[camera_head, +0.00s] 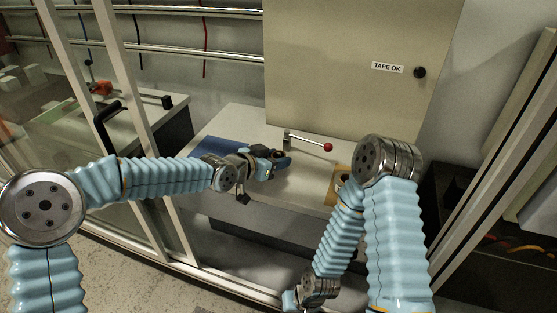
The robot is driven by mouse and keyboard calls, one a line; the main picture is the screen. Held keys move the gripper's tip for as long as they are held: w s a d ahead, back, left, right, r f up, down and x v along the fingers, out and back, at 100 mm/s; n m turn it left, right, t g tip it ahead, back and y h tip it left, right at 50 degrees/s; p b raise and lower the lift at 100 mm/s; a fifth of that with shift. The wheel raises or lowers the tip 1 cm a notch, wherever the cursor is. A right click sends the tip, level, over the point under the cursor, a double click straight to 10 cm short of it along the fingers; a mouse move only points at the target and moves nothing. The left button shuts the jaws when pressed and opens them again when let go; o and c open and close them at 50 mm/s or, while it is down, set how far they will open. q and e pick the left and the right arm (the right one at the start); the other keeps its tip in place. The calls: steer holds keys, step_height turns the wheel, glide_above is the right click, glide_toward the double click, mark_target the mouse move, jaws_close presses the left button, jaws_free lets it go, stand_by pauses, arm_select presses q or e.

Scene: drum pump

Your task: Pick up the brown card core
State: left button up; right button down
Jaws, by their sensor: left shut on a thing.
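My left gripper (277,159) is over the white bench, between the blue mat and the lever. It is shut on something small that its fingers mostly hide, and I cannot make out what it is. I cannot clearly pick out the brown card core. A tan block (333,188) with a dark opening is on the bench to the right, partly hidden behind my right arm. My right gripper (291,300) is low at the bottom edge, only partly in view, and its jaws cannot be read.
The white bench (235,118) carries a blue mat (222,149) and a lever with a red knob (328,147). A beige panel labelled "TAPE OK" (387,68) stands behind. A dark bin (455,195) is at right.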

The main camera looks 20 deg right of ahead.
arm_select(q)
steer(key=shift+c, duration=0.7)
steer(key=shift+r, duration=0.15)
